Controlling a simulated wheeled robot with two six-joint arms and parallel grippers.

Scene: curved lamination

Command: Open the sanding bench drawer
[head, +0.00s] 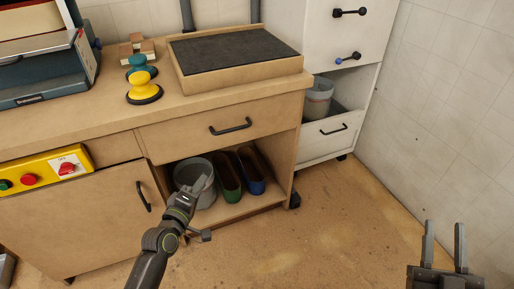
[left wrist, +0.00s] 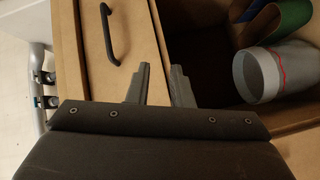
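The sanding bench drawer (head: 215,132) is a wide wooden front under the worktop and looks shut. Its black bar handle (head: 230,127) also shows in the left wrist view (left wrist: 110,35), beyond and to the left of my fingertips. My left gripper (head: 205,180) is below the handle, in front of the open shelf, apart from the handle. In the left wrist view its two fingers (left wrist: 159,80) are spread with nothing between them. My right gripper (head: 444,232) is at the lower right of the head view, open and empty, away from the bench.
A grey bucket (head: 190,172) and green and blue holders (head: 228,175) stand in the shelf. A dark sanding pad (head: 232,50) and a yellow sander (head: 143,88) are on the worktop. A cupboard door (head: 95,205) is at the left. The floor (head: 330,225) is clear.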

